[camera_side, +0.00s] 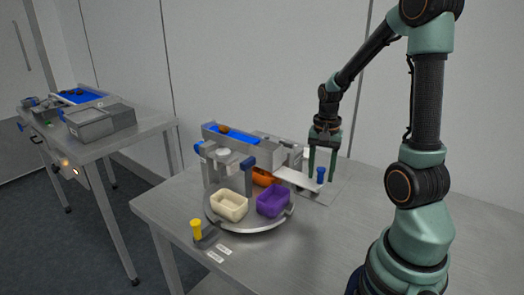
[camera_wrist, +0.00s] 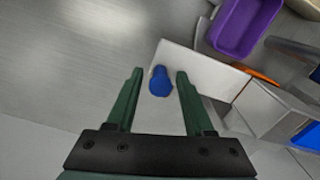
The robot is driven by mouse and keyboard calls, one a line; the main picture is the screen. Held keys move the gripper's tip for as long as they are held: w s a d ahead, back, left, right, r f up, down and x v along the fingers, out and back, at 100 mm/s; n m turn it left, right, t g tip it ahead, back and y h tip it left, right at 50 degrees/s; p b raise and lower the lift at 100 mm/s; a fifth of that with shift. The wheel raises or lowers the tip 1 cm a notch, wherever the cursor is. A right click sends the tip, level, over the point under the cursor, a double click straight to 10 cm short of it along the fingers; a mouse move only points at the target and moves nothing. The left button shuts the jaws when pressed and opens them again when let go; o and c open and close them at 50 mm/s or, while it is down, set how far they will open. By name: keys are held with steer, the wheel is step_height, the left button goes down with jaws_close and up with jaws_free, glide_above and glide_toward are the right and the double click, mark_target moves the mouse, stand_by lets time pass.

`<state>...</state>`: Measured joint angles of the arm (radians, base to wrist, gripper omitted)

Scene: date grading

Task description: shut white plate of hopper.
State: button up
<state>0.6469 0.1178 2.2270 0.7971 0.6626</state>
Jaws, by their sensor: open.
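The white plate (camera_side: 297,179) sticks out to the right from the hopper (camera_side: 286,157), with a blue knob (camera_side: 320,175) standing near its right end. In the wrist view the white plate (camera_wrist: 205,72) runs from the hopper to the blue knob (camera_wrist: 160,82). My gripper (camera_side: 322,178) is open and points down at the knob. In the wrist view the knob shows between the two green fingers (camera_wrist: 159,73), with a gap on each side. I cannot tell exactly how far down the fingers reach beside it.
A turntable (camera_side: 250,227) holds a cream tray (camera_side: 229,206), a purple tray (camera_side: 273,201) and an orange one (camera_side: 264,178) partly hidden. A yellow knob (camera_side: 196,229) stands at the front left. A blue belt (camera_side: 232,134) lies behind. The table's right side is bare.

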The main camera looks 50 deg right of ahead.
steer(key=shift+f, duration=0.25)
jaws_close()
stand_by(1.4)
